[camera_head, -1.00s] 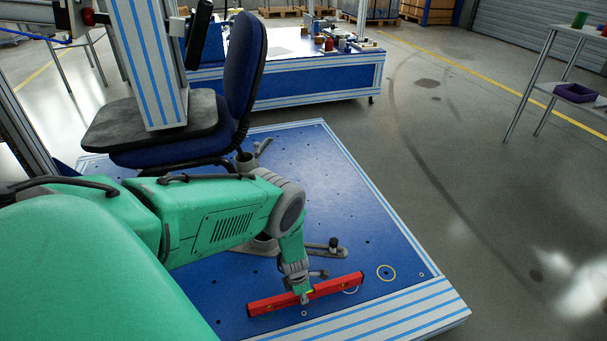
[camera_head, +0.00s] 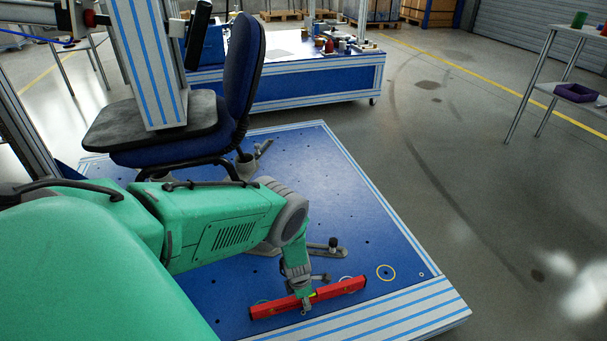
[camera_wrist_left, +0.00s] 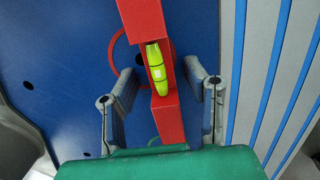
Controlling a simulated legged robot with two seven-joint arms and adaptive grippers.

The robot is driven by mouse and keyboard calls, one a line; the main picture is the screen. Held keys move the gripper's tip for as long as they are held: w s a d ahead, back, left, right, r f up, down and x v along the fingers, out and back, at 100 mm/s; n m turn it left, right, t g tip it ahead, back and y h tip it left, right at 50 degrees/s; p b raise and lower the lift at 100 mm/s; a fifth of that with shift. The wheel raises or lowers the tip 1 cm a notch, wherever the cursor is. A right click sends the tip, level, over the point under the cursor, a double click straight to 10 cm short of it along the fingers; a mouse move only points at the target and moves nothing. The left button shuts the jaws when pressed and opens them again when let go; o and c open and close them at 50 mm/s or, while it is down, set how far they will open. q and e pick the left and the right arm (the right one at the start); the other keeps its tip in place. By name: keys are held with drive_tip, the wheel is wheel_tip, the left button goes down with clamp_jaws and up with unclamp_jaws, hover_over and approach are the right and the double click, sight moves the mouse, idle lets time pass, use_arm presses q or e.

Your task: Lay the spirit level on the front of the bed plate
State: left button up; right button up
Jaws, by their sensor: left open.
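The red spirit level (camera_head: 342,289) with a yellow-green vial lies flat at the front of the blue bed plate (camera_head: 390,250), roughly along its striped front edge. I cannot tell for sure whether its whole underside touches the plate. My left gripper (camera_head: 304,304) is over the middle of the level. In the left wrist view the level (camera_wrist_left: 170,115) runs between the two fingers of the gripper (camera_wrist_left: 170,78), which stand apart with gaps on both sides. Part of a red ring shows on the plate beneath it. My right gripper is not in view.
A grey clamp arm with a black knob (camera_head: 333,244) sits just behind the level. A blue office chair (camera_head: 243,70) stands on the plate behind my arm. The plate's right side is clear.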

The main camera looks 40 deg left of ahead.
use_arm(q)
drive_tip(key=shift+d+r, duration=0.15)
drive_tip(key=shift+r, duration=0.05)
drive_tip(key=r+p, duration=0.1)
drive_tip(key=r, duration=0.1)
drive_tip(key=r+p, duration=0.2)
drive_tip(key=a+r+p, duration=0.1)
drive_tip(key=r, duration=0.1)
drive_tip(key=shift+s+r, duration=0.15)
drive_tip(key=shift+s, duration=0.1)
drive_tip(key=r, duration=0.1)
drive_tip(key=r+p, duration=0.1)
drive_tip(key=r, duration=0.1)
drive_tip(key=r+p, duration=0.1)
drive_tip(key=shift+s+r, duration=0.2)
drive_tip(key=shift+s, duration=0.05)
drive_tip(key=shift+s+d+r+p, duration=0.1)
drive_tip(key=shift+d+r+p, duration=0.05)
drive_tip(key=shift+r+p, duration=0.4)
drive_tip(key=s+d+r+m, duration=0.6)
drive_tip(key=s+r+m, duration=0.5)
drive_tip(key=m, duration=0.4)
drive_tip(key=s+d+r+m, duration=0.6)
drive_tip(key=s+r+m, duration=0.4)
drive_tip(key=m, duration=0.6)
drive_tip(key=shift+s+d+r+y, duration=0.3)
drive_tip(key=shift+s+d+r, duration=0.1)
drive_tip(key=shift+r, duration=0.25)
